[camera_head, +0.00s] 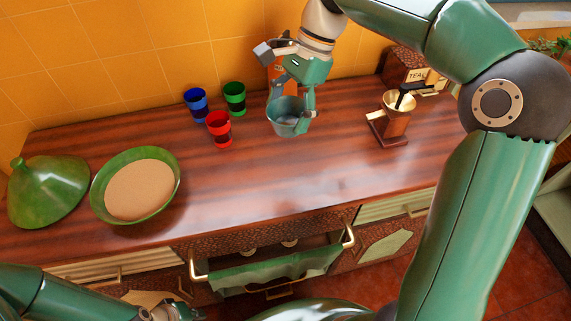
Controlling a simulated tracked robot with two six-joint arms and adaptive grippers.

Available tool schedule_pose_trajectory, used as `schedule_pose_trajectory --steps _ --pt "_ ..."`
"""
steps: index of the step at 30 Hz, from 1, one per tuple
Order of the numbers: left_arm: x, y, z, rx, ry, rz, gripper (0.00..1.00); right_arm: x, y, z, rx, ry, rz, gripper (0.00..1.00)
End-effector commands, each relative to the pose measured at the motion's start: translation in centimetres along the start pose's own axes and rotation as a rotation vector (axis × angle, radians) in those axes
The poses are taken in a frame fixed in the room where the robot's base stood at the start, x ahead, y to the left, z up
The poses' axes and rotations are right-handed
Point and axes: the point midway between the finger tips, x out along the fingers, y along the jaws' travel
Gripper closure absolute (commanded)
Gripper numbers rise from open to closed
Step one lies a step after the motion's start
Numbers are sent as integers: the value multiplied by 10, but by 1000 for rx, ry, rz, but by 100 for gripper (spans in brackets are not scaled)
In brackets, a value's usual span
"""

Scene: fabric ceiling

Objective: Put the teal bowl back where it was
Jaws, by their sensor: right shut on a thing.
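The teal bowl (284,120) is at the back middle of the wooden counter, upright or nearly so. My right gripper (302,112) reaches down from above and is shut on the bowl at its right side. Whether the bowl's base touches the counter is hard to tell. My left gripper (178,313) is low at the bottom edge of the view, in front of the counter and far from the bowl. It is partly cut off, and its fingers do not show clearly.
Blue (197,104), green (235,98) and red (219,128) cups stand left of the bowl. A coffee grinder (393,122) stands right. A green dish (138,190) and lid (47,190) are left.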

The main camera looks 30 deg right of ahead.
Motion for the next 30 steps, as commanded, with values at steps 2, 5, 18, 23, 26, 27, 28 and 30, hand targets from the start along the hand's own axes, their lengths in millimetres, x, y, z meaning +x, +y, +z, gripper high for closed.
schedule_pose_trajectory --steps 2,5,18,23,26,27,28,30 --pt "3 -1 0 0 -1 0 100 19 1 -9 5 -1 4 64" --pt "5 -2 0 0 -1 0 100 44 2 -20 5 -1 6 64" --pt "7 -2 0 0 0 0 100 123 1 -53 2 0 2 64" --pt "7 -2 0 0 0 0 100 133 2 -58 3 0 2 64" --pt "6 -2 0 0 0 0 100 147 2 -63 4 0 4 64" --pt "6 -2 0 0 0 0 100 152 2 -66 3 0 4 64" --pt "6 -2 0 0 0 0 100 156 2 -67 2 0 3 64" --pt "6 -2 0 0 0 0 100 162 2 -70 2 0 2 64"
